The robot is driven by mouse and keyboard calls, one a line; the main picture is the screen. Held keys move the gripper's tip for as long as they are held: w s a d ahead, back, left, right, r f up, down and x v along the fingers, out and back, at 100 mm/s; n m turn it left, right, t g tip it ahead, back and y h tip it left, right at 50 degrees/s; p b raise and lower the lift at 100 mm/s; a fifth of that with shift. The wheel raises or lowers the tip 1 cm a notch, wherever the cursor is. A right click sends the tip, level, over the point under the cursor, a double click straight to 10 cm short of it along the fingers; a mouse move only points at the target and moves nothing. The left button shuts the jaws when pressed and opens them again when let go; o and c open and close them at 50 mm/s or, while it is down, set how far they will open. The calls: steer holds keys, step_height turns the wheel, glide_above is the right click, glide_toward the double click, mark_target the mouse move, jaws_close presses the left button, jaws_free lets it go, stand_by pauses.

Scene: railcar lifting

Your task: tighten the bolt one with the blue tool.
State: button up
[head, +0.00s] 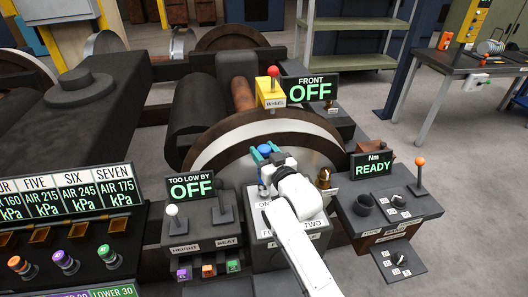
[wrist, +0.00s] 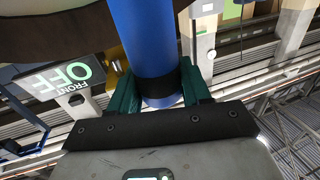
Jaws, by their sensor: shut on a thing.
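My gripper (head: 262,163) is over the grey block in front of the big wheel. In the wrist view its green fingers (wrist: 160,88) are closed on both sides of the blue tool (wrist: 146,38), a thick blue cylinder with a black band. The blue tool's top also shows in the head view (head: 264,149). The block's label ONE (head: 263,204) is partly covered by my arm, and TWO (head: 313,224) is at its right. A brass bolt (head: 325,177) stands behind TWO. Bolt one is hidden behind my gripper, so I cannot tell whether the tool touches it.
The torque box (head: 377,232) at right reads Nm READY (head: 374,166) and has an orange-knobbed lever (head: 420,162). A TOO LOW BY OFF display (head: 191,187) and levers stand left. A FRONT OFF display (head: 309,89) and yellow WHEEL box (head: 270,93) are behind.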

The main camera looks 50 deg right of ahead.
steer(key=shift+f+b, duration=1.05)
steer(key=shift+f, duration=0.2)
stand_by(2.2)
steer(key=shift+r+p, duration=2.9)
steer(key=shift+r, duration=0.75)
